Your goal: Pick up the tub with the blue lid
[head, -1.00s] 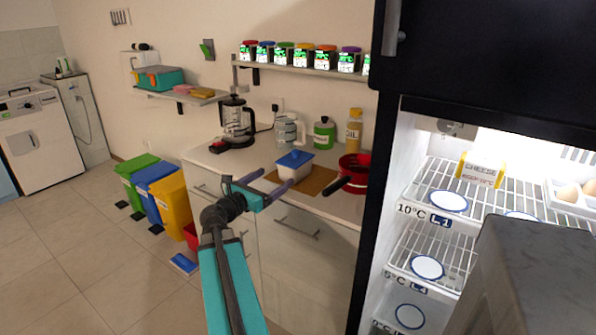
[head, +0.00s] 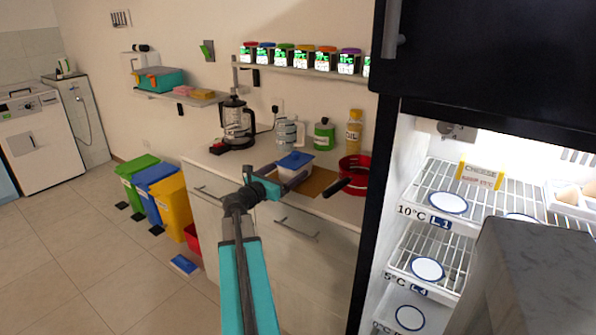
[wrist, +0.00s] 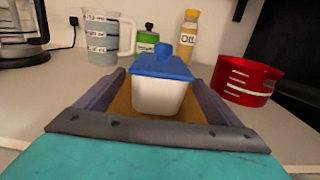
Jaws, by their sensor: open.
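The tub with the blue lid (head: 296,161) stands upright on a brown board (head: 318,184) on the counter. It has a white body and a blue lid with a knob. In the wrist view the tub (wrist: 160,92) is centred between my two fingers. My gripper (head: 284,179) is open at the counter's front side, close to the tub. In the wrist view my gripper (wrist: 160,100) has one finger on each side of the tub, with gaps visible. I cannot tell how far the fingertips reach along the tub.
A red pot (head: 355,176) with a black handle stands right of the tub. A measuring jug (head: 287,134), a green canister (head: 324,135) and an oil bottle (head: 354,130) stand behind. A coffee press (head: 236,122) is at left. The open fridge (head: 430,190) is at right.

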